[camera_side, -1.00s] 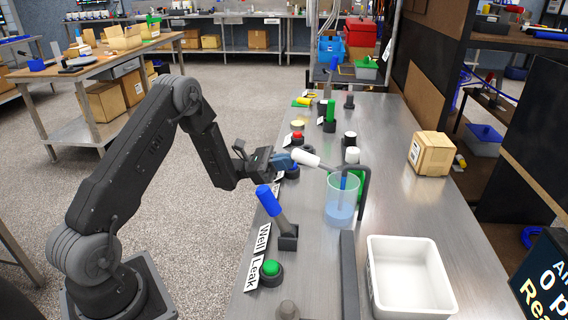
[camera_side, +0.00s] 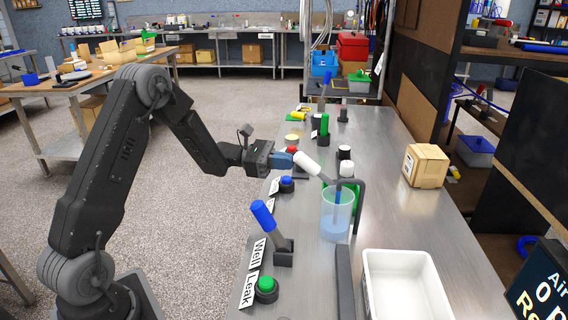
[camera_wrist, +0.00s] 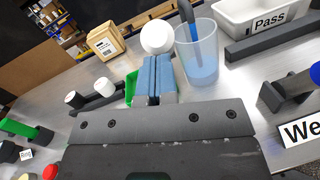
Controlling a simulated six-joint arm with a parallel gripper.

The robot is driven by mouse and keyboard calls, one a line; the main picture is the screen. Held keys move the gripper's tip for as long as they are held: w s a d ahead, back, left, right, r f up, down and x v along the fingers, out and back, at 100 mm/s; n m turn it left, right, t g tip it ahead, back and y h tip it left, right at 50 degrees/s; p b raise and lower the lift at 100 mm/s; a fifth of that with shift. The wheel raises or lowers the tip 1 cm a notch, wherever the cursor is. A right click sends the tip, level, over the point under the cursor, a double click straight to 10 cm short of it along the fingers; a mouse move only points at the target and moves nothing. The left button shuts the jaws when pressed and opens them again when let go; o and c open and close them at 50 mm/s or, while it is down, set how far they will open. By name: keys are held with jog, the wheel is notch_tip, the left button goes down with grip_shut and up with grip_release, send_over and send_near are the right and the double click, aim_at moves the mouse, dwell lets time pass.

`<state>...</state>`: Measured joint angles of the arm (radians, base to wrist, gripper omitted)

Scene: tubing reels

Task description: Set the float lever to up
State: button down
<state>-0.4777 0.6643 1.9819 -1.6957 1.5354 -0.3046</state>
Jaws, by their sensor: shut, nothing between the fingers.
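A lever with a white handle (camera_side: 306,163) leans left toward my arm, its thin dark shaft running down right behind the clear cup; its base is hidden. No label naming it float is readable. My gripper (camera_side: 283,160) has its blue fingers closed together, with nothing between them. The fingertips are at the left end of the white handle and seem to touch it. In the wrist view the closed fingers (camera_wrist: 155,78) point at the round white handle end (camera_wrist: 157,37), which sits just past the tips.
A clear cup of bluish liquid (camera_side: 336,218) with a dark bent pipe (camera_side: 361,205) stands close on the right. A blue-handled lever (camera_side: 263,216) by the "Well" label, a blue button (camera_side: 287,184) and a red button (camera_side: 292,150) are near. A white bin (camera_side: 405,285) sits in front.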

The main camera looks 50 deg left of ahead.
jog(key=shift+r, duration=0.25)
jog(key=s+a+f, duration=0.4)
jog(key=s+a, duration=0.3)
jog(key=a, duration=0.3)
jog(key=s+d+r+m+g+y, duration=0.1)
jog(key=s+d+r+m+g, duration=0.1)
jog(key=d+r+m+g, duration=0.3)
jog(key=s+d+m+g+y, duration=0.1)
jog(key=s+d+m+y, duration=0.15)
jog(key=d, duration=0.35)
jog(key=s+d+r+m+g+y, duration=0.1)
jog(key=s+d+r+m+g, duration=0.15)
jog(key=d, duration=0.35)
jog(key=s+d+r+m+t+y, duration=0.1)
jog(key=s+d+r+m+y, duration=0.1)
jog(key=s+m+y, duration=0.3)
jog(key=s+d+r+m+t+y, duration=0.1)
jog(key=s+d+m+t+y, duration=0.1)
jog(key=s+m+y, duration=0.3)
jog(key=s+m, duration=0.2)
jog(key=s, duration=0.2)
jog(key=shift+d+r+m, duration=0.25)
jog(key=shift+r+m, duration=0.15)
